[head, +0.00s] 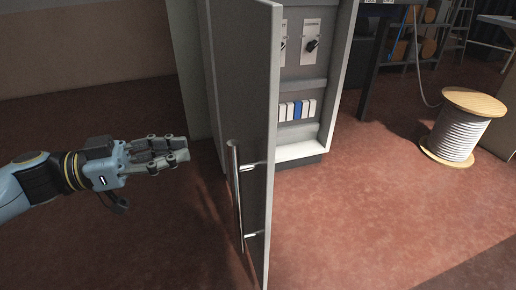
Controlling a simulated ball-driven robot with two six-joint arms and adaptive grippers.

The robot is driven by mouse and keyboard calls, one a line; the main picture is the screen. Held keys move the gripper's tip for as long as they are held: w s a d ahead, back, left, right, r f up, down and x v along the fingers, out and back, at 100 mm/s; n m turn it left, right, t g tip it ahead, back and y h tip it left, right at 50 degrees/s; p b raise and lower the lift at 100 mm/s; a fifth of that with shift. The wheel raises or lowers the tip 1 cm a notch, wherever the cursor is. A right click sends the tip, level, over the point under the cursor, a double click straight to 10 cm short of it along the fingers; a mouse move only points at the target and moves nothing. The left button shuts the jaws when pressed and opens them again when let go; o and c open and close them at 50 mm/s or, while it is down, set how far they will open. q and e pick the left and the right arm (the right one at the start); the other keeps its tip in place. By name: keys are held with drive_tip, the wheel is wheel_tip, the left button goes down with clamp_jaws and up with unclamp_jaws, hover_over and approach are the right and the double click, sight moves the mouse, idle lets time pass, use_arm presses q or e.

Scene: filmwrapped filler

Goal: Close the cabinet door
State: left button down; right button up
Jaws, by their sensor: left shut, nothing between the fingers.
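The grey cabinet door (243,120) stands open, swung out toward me, and hides part of the cabinet's left side. A long vertical metal handle (236,195) is on the door's left-facing side. The cabinet (342,75) stands behind it with its inside showing: switches on a panel and a row of white and blue modules. My left gripper (184,150) is shut and empty, to the left of the door and handle, with a gap between. My right gripper is not in view.
A cable spool (457,125) with wooden flanges stands on the floor at the right. Shelving (408,40) with more reels and a ladder are at the back right. The reddish floor (340,225) in front of the cabinet is clear.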

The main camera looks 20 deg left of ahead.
sight(266, 136)
use_arm(q)
drive_tip(key=b+x, duration=0.1)
drive_tip(key=x, duration=0.9)
drive_tip(key=shift+d+b, duration=0.15)
drive_tip(key=shift+b, duration=0.15)
drive_tip(key=shift+x, duration=1)
drive_tip(key=shift+w+d, duration=0.2)
drive_tip(key=shift+d, duration=0.1)
drive_tip(key=shift+r, duration=0.1)
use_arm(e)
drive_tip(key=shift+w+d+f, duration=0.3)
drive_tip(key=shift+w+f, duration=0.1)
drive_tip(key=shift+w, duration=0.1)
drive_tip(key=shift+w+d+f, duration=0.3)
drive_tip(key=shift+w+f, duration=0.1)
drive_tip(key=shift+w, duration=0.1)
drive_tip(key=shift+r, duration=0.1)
